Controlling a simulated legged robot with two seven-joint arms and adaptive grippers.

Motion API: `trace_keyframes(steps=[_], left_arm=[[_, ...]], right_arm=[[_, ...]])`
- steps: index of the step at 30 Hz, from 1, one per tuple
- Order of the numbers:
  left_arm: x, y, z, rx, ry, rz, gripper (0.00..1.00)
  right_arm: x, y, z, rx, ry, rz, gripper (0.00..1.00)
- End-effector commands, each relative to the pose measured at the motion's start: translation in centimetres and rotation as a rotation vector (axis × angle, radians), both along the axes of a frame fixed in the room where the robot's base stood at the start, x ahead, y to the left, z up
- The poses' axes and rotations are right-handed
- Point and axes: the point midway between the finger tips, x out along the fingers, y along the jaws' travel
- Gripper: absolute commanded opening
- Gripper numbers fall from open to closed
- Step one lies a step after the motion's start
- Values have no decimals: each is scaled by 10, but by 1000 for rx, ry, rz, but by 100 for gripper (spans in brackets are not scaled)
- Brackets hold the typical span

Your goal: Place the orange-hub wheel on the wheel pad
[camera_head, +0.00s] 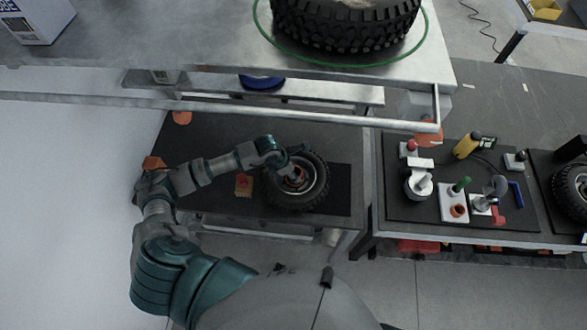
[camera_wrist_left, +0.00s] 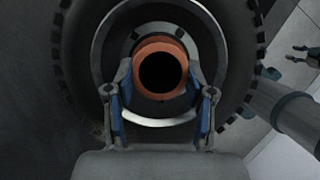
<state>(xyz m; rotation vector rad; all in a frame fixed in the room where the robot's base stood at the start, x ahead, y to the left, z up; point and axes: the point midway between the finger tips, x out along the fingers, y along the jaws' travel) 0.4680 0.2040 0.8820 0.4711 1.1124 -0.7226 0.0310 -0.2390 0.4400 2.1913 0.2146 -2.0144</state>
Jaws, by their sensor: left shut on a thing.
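The orange-hub wheel (camera_head: 316,194) is a black knobbly tire with a grey rim, lying flat over the dark mat on the lower bench in the head view. My left gripper (camera_head: 294,178) reaches down onto its centre. In the left wrist view, the orange hub (camera_wrist_left: 160,47) stands between the two fingers of my left gripper (camera_wrist_left: 160,92), which is shut on it. The dark pad (camera_head: 341,190) shows around the wheel; I cannot tell whether the tire touches it. A small dark claw, perhaps my right gripper (camera_wrist_left: 302,55), shows at the right edge of the wrist view.
A metal shelf (camera_head: 200,50) overhangs the bench, with another large tire (camera_head: 345,28) in a green ring. A bench at right holds a dark mat with several tools and a white fixture (camera_head: 453,203). Another wheel (camera_head: 573,187) is at the far right. A small yellow-red block (camera_head: 243,186) lies left of the held wheel.

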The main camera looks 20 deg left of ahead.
Motion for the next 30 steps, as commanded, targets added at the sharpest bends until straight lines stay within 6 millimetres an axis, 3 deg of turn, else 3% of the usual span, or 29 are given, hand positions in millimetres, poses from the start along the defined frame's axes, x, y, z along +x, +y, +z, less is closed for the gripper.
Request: trace_keyframes(steps=[1,2,4,5,17,30], left_arm=[[2,0,2,1,-5,1,0],[0,1,-1,6,3,1,59],[0,-1,-1,6,3,1,76],[0,-1,-1,7,3,0,80],[-1,3,5,3,3,0,80],[-24,28,86,5,-1,-1,80]], right_arm=[[0,5,0,6,0,0,40],[0,8,0,9,1,0,40],[-1,10,0,12,1,1,40],[-1,10,0,12,1,2,40],[-1,-8,-1,-9,1,3,40],[-2,-2,-12,-3,3,1,40]])
